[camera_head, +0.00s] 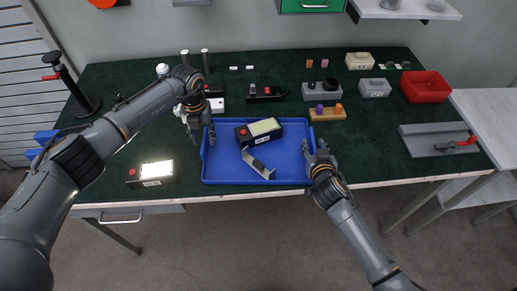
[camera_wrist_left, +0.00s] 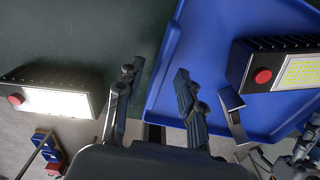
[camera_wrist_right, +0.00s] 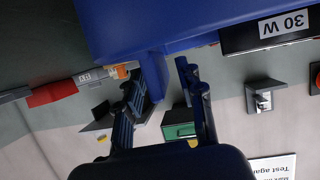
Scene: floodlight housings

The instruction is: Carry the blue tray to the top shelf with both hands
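The blue tray (camera_head: 225,172) lies on the dark green worktop near its front edge. It holds a black floodlight (camera_head: 259,132) with a pale panel and a red button, and a grey metal bracket (camera_head: 258,163). My left gripper (camera_head: 207,132) is at the tray's left side; in the left wrist view its fingers (camera_wrist_left: 153,92) are apart, with the tray's rim (camera_wrist_left: 160,75) showing between them. My right gripper (camera_head: 316,155) is at the tray's right side; in the right wrist view its fingers (camera_wrist_right: 163,90) are apart around a blue tray end (camera_wrist_right: 155,72). I cannot tell whether either touches.
A white wall shelf (camera_head: 405,10) with grey items is at the top right, beside a green box (camera_head: 310,6). A lit floodlight (camera_head: 152,173) lies left of the tray. Several parts stand behind it. A red bin (camera_head: 425,87) and a grey fixture (camera_head: 440,140) are right.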

